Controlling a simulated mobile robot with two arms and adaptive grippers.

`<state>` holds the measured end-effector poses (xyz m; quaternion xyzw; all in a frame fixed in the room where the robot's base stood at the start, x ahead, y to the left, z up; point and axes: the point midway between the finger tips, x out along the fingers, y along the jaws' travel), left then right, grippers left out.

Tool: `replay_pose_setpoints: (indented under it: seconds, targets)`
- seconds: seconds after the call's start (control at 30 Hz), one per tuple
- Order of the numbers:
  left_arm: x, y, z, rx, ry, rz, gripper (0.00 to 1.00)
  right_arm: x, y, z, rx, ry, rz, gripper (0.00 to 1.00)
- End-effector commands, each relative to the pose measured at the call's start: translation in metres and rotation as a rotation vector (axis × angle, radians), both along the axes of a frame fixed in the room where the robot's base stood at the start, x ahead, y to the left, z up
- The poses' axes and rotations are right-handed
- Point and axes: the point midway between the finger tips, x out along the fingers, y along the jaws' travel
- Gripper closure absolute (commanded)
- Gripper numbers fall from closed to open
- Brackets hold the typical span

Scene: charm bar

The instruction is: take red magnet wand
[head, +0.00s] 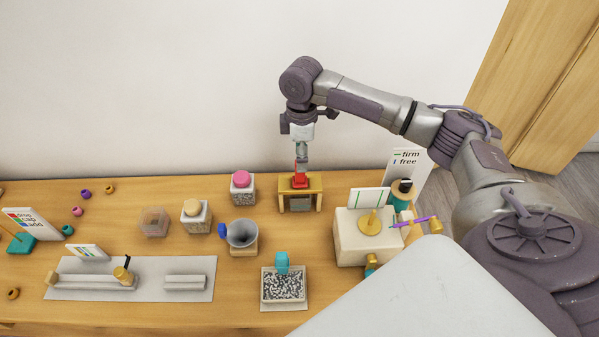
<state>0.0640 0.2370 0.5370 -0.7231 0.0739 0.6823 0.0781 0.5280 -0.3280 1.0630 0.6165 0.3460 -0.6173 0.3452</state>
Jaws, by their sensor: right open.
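The red magnet wand (300,181) sits upright in a small wooden stand (283,192) at the back of the table, right of the middle. My right gripper (301,160) points straight down just above it, around or at the wand's top. It is open; the fingers are small here, and I cannot tell whether they touch the wand. My left gripper is not in view.
A jar with a pink lid (241,178) stands left of the stand, and a grey funnel (242,233) is in front of it. A cream box (355,253) stands to the right. A tray of dark and light bits (284,303) is in front.

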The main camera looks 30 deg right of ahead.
Motion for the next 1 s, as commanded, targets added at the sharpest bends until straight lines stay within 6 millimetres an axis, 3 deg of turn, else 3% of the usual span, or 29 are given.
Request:
replay_pose_setpoints:
  seconds: [0.23,0.4,0.67,0.9,1.0]
  targets:
    - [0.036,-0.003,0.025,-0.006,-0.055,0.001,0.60,0.000,0.004,-0.028,0.000,0.005,0.000,0.48]
    - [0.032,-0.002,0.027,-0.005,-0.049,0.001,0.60,0.000,0.004,-0.049,-0.002,0.001,0.000,0.48]
    - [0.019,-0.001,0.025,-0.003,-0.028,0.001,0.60,0.001,0.004,-0.052,-0.001,0.000,0.000,0.48]
    - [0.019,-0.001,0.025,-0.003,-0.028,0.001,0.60,0.000,0.004,-0.052,-0.001,0.000,0.000,0.88]
    - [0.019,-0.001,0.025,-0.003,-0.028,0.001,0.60,0.000,0.004,-0.052,-0.001,0.000,0.000,1.00]
